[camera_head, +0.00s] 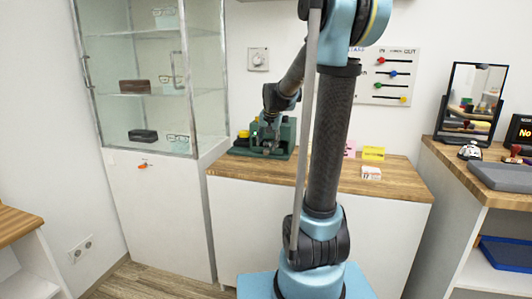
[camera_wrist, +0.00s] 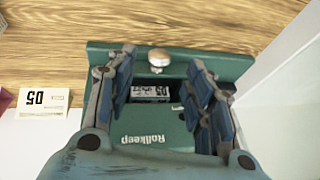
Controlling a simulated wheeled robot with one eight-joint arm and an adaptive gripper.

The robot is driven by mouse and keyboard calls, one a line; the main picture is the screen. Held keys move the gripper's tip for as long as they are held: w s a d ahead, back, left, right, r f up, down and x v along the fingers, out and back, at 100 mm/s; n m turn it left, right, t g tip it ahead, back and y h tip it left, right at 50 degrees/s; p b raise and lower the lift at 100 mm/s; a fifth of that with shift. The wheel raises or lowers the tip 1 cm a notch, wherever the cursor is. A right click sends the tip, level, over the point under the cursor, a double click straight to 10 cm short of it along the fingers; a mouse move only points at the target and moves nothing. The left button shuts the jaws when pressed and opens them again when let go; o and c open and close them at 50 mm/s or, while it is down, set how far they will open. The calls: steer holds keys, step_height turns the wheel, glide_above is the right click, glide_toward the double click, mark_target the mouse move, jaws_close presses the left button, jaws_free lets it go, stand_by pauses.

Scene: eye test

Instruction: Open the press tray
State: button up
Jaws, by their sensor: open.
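The green press (camera_head: 240,151) stands on the wooden counter, partly hidden behind my gripper (camera_head: 272,146) in the head view. The knob lies between the fingertips, with visible space on both sides. I cannot tell which part is the tray.
The wooden counter (camera_head: 325,179) holds a yellow box (camera_head: 373,153) and a white card block (camera_head: 371,173) to the right. A glass cabinet (camera_head: 150,90) stands close on the left. A card marked "05" (camera_wrist: 43,103) lies beside the press in the wrist view.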

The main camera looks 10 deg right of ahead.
mark_target(266, 151)
steer(key=shift+x, duration=3)
